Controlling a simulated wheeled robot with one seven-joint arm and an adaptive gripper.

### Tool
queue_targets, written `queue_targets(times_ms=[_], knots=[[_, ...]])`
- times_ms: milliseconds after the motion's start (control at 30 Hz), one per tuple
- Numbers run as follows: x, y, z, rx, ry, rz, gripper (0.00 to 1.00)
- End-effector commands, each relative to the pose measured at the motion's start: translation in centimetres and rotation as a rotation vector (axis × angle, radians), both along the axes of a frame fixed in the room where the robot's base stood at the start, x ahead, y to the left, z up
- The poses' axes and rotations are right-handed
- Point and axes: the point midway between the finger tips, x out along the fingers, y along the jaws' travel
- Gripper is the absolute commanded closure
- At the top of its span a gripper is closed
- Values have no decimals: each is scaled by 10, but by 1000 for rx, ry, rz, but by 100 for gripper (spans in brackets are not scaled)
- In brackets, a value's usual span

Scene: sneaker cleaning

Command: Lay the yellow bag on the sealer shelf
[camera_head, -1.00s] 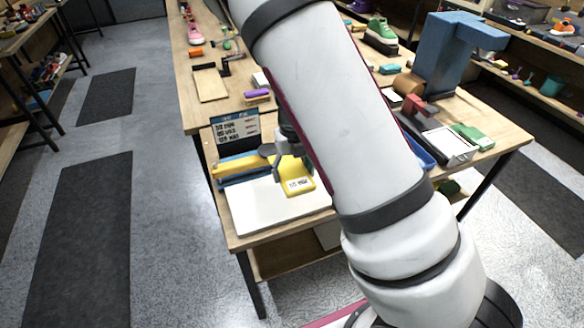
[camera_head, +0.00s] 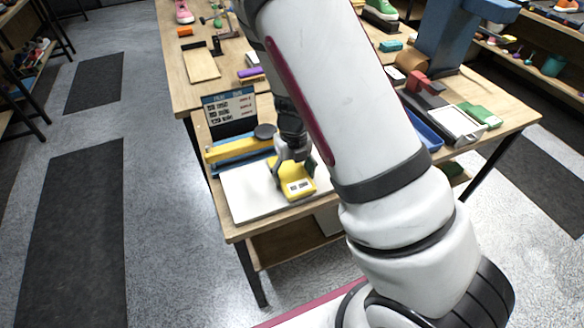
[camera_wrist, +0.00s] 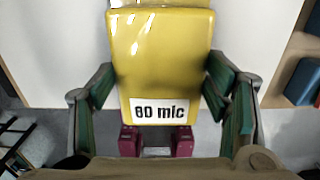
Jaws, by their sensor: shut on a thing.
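The bag is over the right part of the white sealer shelf (camera_head: 245,196). I cannot tell whether it touches the shelf. The sealer (camera_head: 228,152), with a yellow arm and blue body, is behind the shelf. My arm hides part of the area to the right.
A dark sign (camera_head: 229,113) stands behind the sealer. A blue tray (camera_head: 425,130), a red-and-black device (camera_head: 422,88) and a green box (camera_head: 481,115) are on the table to the right. The wooden table's front edge is close to the shelf.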

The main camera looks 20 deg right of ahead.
Motion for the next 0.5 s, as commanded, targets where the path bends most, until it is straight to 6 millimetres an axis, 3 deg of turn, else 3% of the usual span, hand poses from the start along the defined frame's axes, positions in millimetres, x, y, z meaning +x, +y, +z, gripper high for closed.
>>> queue_targets(times_ms=[400,433,500], knots=[[0,0,-4,0,0,0,59],[0,0,-4,0,0,0,28],[0,0,-4,0,0,0,12]])
